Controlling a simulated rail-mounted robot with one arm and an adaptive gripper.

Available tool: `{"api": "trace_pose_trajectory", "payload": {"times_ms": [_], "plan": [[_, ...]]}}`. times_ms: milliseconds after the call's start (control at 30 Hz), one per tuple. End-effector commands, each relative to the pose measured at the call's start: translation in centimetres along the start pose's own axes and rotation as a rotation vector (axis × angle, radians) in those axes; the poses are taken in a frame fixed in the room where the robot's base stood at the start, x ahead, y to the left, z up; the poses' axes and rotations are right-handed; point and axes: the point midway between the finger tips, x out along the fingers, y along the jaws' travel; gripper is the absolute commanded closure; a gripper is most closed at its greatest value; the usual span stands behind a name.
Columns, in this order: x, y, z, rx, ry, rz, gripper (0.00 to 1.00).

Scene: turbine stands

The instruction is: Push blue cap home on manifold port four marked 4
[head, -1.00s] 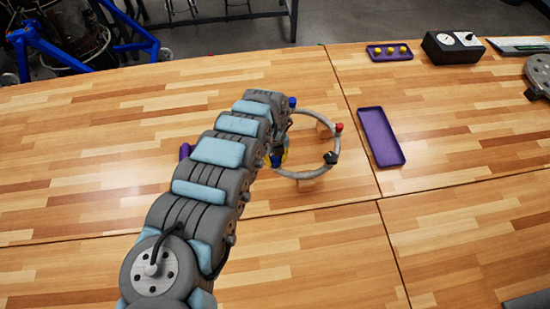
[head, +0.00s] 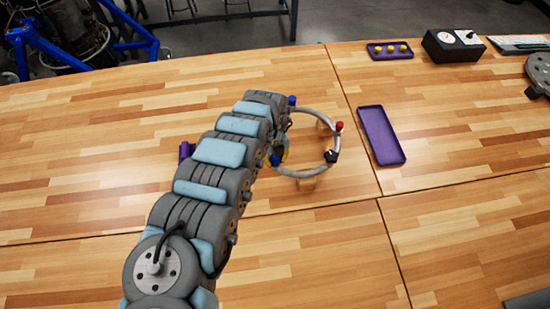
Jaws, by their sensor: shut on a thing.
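The manifold is a grey ring (head: 311,174) lying on small wooden blocks on the table. A red cap (head: 340,126) and a black cap (head: 331,156) sit on its right side, and a blue cap (head: 292,101) at its upper left. Another blue cap (head: 275,160) shows at the ring's lower left, beside my gripper (head: 279,151). My gripper is mostly hidden behind my arm and is shut on this lower blue cap. A little yellow shows around it. I cannot read any port number or tell how far the cap is seated.
An empty purple tray (head: 381,135) lies right of the ring. A purple tray with yellow pieces (head: 389,51) and a black box with a dial (head: 453,46) stand at the back right. A purple thing (head: 186,150) is partly hidden left of my arm.

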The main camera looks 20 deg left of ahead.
Motion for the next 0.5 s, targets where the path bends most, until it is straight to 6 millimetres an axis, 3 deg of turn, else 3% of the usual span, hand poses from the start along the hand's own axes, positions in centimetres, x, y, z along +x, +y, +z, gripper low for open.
{"api": "trace_pose_trajectory", "payload": {"times_ms": [300, 333, 400, 500], "plan": [[0.30, -0.03, 0.02, 0.000, -0.001, -0.002, 1.00], [0.30, -0.03, 0.02, 0.000, -0.001, -0.002, 0.64], [0.28, -0.03, 0.02, 0.000, -0.001, -0.002, 0.44], [0.23, -0.03, 0.03, 0.000, -0.001, -0.002, 0.41]]}}
